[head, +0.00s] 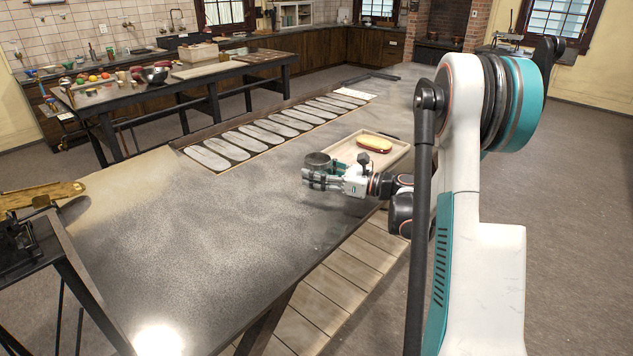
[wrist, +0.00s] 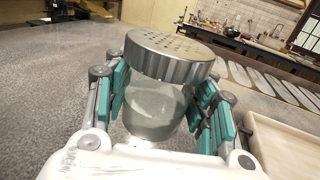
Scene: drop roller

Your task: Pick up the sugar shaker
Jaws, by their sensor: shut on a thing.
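The sugar shaker (wrist: 157,108) has a clear body with pale contents and a perforated metal lid. It stands roughly upright between the teal pads of my gripper (wrist: 162,108) in the wrist view. My gripper is shut on its body, with pads on both sides.
A pale tray (head: 398,158) with a bread-like item (head: 374,144) lies close to the right of my gripper. A long board with several oval pieces (head: 247,143) lies behind. A second table (head: 232,70) with bowls and food stands farther back. The table's left part is clear.

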